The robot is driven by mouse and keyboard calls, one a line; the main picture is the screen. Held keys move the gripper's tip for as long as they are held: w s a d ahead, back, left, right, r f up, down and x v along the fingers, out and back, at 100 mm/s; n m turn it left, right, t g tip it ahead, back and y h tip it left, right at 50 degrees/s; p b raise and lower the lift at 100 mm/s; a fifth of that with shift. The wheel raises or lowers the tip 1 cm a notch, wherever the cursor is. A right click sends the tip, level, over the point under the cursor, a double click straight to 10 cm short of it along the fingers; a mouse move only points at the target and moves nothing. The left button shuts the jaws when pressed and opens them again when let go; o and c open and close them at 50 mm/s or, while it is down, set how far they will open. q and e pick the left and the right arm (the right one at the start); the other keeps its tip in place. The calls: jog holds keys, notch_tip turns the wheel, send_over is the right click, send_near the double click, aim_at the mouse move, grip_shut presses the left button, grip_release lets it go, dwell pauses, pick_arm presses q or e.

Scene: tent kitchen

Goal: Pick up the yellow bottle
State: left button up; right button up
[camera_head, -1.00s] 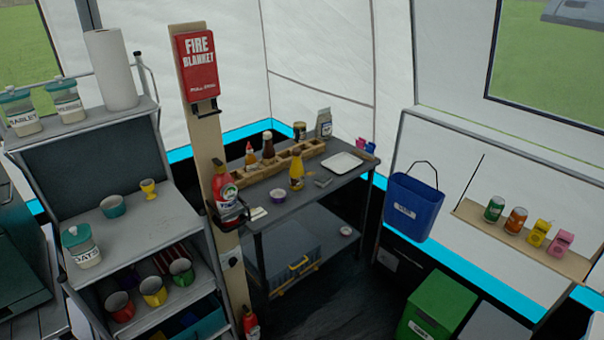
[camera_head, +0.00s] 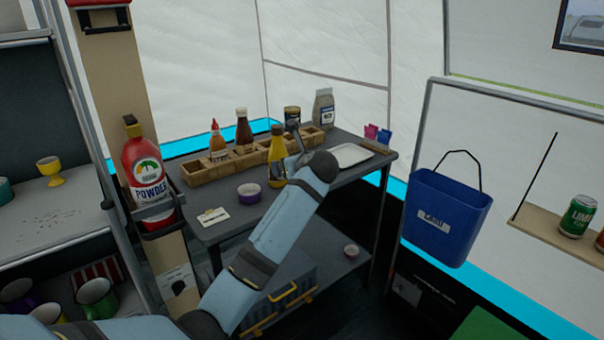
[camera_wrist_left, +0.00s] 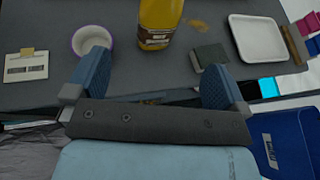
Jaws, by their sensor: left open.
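The yellow bottle (camera_head: 277,150) stands upright on the grey table, in front of the wooden divided box. My left arm's wrist partly covers its lower right side in the head view. In the left wrist view the yellow bottle (camera_wrist_left: 159,20) is at the top centre, with its top cut off. My left gripper (camera_wrist_left: 156,80) is open and empty, its two blue fingers wide apart. The bottle stands beyond the fingertips, roughly in line with the gap between them. In the head view the left gripper (camera_head: 296,142) is seen only in small part. My right gripper is not in view.
A purple-rimmed bowl (camera_head: 249,192) and a small card (camera_head: 214,216) lie left of the bottle. A white tray (camera_head: 352,155) is to the right. The wooden box (camera_head: 205,170) holds a red-capped bottle (camera_head: 217,140) and a dark bottle (camera_head: 243,130). A red extinguisher (camera_head: 147,172) hangs at left.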

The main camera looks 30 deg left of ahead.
aim_at(278, 157)
pick_arm(q)
jog(key=b+x, duration=0.4)
jog(key=x, duration=0.6)
jog(key=shift+w+a, duration=0.2)
jog(key=b+x, duration=0.1)
jog(key=x, duration=0.1)
jog(key=shift+w+a+f, duration=0.15)
jog(key=shift+w, duration=0.05)
jog(key=shift+w+a+b, duration=0.2)
jog(key=shift+a+b, duration=0.1)
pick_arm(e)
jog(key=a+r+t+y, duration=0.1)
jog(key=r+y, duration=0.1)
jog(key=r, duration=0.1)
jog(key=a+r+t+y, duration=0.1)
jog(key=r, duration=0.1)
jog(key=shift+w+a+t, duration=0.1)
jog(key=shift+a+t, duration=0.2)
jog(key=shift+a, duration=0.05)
pick_arm(q)
jog(key=c, duration=1.3)
